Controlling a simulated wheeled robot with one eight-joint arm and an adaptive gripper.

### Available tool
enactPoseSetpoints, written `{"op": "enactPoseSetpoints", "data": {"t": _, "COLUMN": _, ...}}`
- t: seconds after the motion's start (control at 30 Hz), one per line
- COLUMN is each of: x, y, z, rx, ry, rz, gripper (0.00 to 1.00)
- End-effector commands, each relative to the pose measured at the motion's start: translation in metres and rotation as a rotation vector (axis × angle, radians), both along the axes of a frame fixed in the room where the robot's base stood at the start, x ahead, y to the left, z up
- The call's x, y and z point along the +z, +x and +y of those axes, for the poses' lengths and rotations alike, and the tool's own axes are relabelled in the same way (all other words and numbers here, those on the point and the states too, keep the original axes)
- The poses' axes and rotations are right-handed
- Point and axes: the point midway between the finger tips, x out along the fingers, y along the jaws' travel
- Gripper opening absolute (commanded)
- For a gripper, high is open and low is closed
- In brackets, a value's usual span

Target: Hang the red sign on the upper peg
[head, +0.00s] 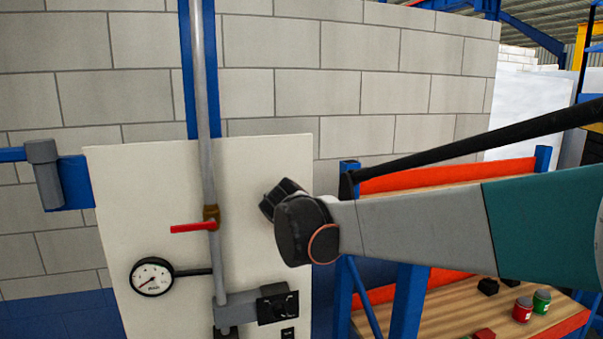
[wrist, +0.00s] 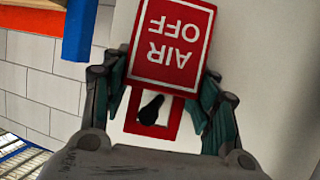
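The red sign (wrist: 172,42), with white border and the words AIR OFF upside down, shows in the wrist view. A red-framed opening (wrist: 170,114) lies at its end nearest my gripper. A black peg (wrist: 151,109) shows within that opening; I cannot tell whether it passes through or stands behind. My gripper (wrist: 163,78) has its fingers well apart, one at each side of the sign. The left one is close to the edge; contact is unclear. In the head view, my gripper (head: 281,196) is before the white panel, and the sign is hidden.
The white panel (head: 130,215) carries a grey pipe (head: 206,120), a red valve handle (head: 193,227), a gauge (head: 152,277) and a black box (head: 278,307). A shelf (head: 450,295) at right holds a red can (head: 522,309) and a green can (head: 541,301).

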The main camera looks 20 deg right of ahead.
Motion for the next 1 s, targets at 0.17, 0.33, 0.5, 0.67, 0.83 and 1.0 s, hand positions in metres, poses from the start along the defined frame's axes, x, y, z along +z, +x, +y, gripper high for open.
{"op": "enactPoseSetpoints", "data": {"t": 0.17, "x": 0.001, "y": -0.008, "z": 0.001, "rx": 0.004, "ry": 0.0, "rz": -0.002, "gripper": 0.8}}
{"op": "enactPoseSetpoints", "data": {"t": 0.33, "x": 0.001, "y": -0.008, "z": 0.002, "rx": 0.005, "ry": 0.0, "rz": -0.002, "gripper": 0.8}}
{"op": "enactPoseSetpoints", "data": {"t": 0.5, "x": 0.001, "y": -0.008, "z": 0.002, "rx": 0.005, "ry": 0.0, "rz": -0.001, "gripper": 0.8}}
{"op": "enactPoseSetpoints", "data": {"t": 0.67, "x": 0.001, "y": -0.009, "z": 0.003, "rx": 0.006, "ry": 0.0, "rz": -0.001, "gripper": 0.8}}
{"op": "enactPoseSetpoints", "data": {"t": 0.83, "x": 0.006, "y": -0.02, "z": 0.007, "rx": 0.007, "ry": -0.001, "rz": -0.001, "gripper": 0.8}}
{"op": "enactPoseSetpoints", "data": {"t": 1.0, "x": 0.017, "y": -0.043, "z": 0.011, "rx": 0.003, "ry": 0.0, "rz": -0.001, "gripper": 0.8}}
